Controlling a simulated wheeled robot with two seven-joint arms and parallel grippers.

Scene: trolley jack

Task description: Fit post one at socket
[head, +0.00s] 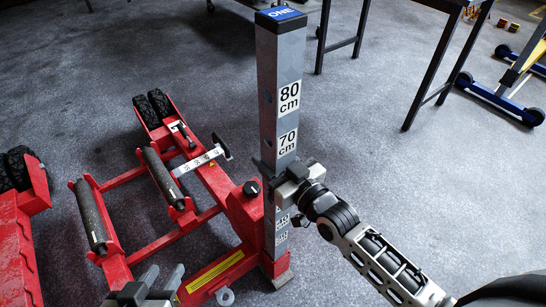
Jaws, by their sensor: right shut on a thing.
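Post one (280,100) is a tall grey square post with a blue top marked "ONE" and white labels reading 80 cm and 70 cm. It stands roughly upright at the near right end of the red trolley jack (205,178). My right gripper (277,183) is shut on the post below the 70 cm label, reaching in from the right. My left gripper (161,276) is open and empty at the bottom edge, left of the post.
Another red jack part (20,235) with black wheels stands at the far left. Black rollers (90,215) lie across the jack's frame. Dark table legs (340,45) stand behind, and a blue-footed stand (500,100) is at the right. The grey floor between is clear.

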